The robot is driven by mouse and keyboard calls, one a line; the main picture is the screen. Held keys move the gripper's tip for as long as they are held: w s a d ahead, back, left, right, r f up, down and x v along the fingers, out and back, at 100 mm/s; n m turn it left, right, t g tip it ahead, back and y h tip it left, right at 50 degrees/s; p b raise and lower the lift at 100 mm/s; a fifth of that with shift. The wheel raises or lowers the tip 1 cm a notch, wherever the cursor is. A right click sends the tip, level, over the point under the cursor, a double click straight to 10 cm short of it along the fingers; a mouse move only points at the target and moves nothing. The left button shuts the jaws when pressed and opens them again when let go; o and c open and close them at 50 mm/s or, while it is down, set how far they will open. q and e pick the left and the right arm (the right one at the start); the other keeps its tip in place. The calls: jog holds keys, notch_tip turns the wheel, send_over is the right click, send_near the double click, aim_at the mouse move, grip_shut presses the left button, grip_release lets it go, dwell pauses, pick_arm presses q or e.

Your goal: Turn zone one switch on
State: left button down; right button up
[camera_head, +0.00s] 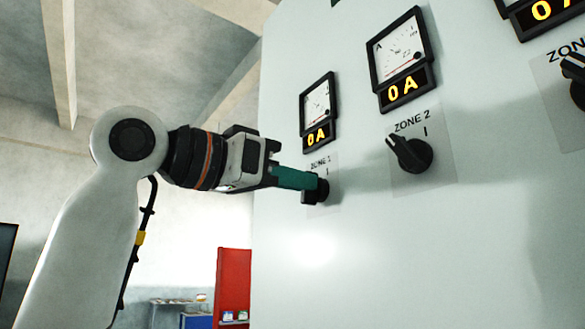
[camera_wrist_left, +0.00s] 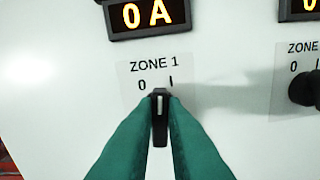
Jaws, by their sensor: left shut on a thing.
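The black zone one switch (camera_wrist_left: 160,98) is on the pale panel under the "ZONE 1" label. In the left wrist view its white mark points roughly straight up, between the printed 0 and I. My left gripper (camera_head: 311,184) comes from the left, its teal fingers shut on the switch knob, one on each side. In the head view the fingers partly hide the switch (camera_head: 321,190). The zone 1 display (camera_head: 318,135) above it reads 0 A. My right gripper is in neither view.
The zone 2 switch (camera_head: 412,155) is to the right, its mark turned toward the upper left, under a display (camera_head: 404,88) reading 0 A. Another switch (camera_head: 577,85) is at the right edge. A red cabinet (camera_head: 233,283) stands in the background.

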pick_arm(q)
jog(key=shift+d+m+p, duration=0.1)
jog(key=shift+m+p, duration=0.9)
jog(key=shift+m, duration=1.3)
jog(key=shift+f, duration=0.1)
jog(key=c, duration=1.5)
grip_release()
jog(key=shift+s, duration=0.15)
jog(key=shift+b+v, duration=1.9)
jog(key=shift+v, duration=4.1)
